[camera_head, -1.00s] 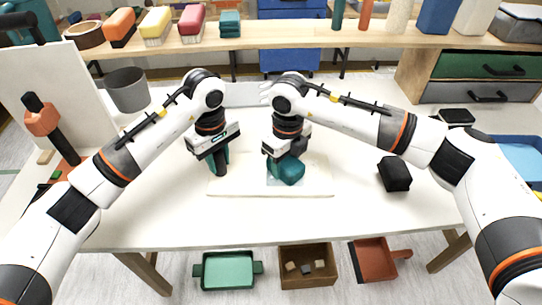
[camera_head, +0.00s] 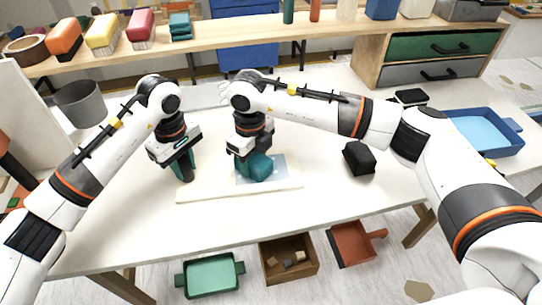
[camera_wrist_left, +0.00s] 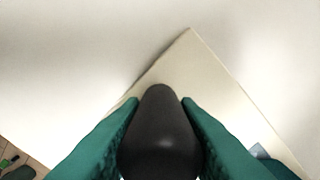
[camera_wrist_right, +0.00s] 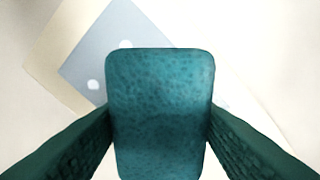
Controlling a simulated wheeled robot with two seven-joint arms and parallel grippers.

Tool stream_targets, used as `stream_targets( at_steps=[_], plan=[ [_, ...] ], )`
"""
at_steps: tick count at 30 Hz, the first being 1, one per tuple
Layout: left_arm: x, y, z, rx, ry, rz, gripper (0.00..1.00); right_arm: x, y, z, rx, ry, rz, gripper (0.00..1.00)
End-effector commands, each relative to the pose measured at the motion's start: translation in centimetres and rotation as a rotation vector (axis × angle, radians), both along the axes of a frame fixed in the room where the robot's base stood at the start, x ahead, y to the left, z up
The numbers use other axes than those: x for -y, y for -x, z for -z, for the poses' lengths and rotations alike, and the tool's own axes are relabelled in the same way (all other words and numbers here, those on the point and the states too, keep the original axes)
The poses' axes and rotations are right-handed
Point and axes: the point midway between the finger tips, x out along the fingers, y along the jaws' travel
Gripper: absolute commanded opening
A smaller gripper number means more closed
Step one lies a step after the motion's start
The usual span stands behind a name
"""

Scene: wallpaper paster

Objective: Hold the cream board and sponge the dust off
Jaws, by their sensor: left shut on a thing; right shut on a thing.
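The cream board (camera_head: 208,191) lies flat on the white table. A pale blue patch (camera_head: 279,170) is on its right part; the right wrist view shows white spots on this patch (camera_wrist_right: 90,62). My left gripper (camera_head: 184,168) is at the board's left end, shut on a black rounded handle (camera_wrist_left: 160,135). The handle stands over a board corner; its lower end is hidden. My right gripper (camera_head: 246,160) is shut on a teal sponge (camera_head: 259,168), over the blue patch. I cannot tell whether the sponge touches the patch.
A black block (camera_head: 358,158) stands right of the board, with a blue tray (camera_head: 482,132) further right. A grey bucket (camera_head: 80,104) is at the left. A shelf (camera_head: 240,34) runs behind. Green (camera_head: 212,275), brown (camera_head: 288,259) and red (camera_head: 355,243) containers sit below the front edge.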

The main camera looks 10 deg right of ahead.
Motion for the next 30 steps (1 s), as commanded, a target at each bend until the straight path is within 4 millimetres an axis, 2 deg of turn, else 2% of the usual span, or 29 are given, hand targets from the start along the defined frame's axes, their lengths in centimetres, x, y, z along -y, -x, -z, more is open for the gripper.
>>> stream_targets(
  at_steps=[1,8,11,21,30],
  plan=[
    [0.0,0.1,0.3,-0.004,0.000,-0.001,0.00,-1.0,0.0,0.1,-0.001,-0.002,-0.004,0.23],
    [0.0,0.1,0.2,-0.004,0.000,-0.001,0.00,-4.7,-0.2,0.1,-0.001,-0.001,-0.004,0.23],
    [0.0,0.1,0.2,-0.004,0.000,-0.001,0.00,-4.4,-0.4,-2.8,0.007,-0.002,-0.003,0.23],
    [0.0,0.0,0.2,-0.004,0.000,-0.001,0.00,-4.4,-0.3,-7.6,0.003,-0.001,-0.001,0.23],
    [0.0,0.1,0.2,-0.004,0.000,-0.001,0.00,-4.3,-0.3,-8.1,0.001,-0.001,-0.002,0.23]
  ],
)
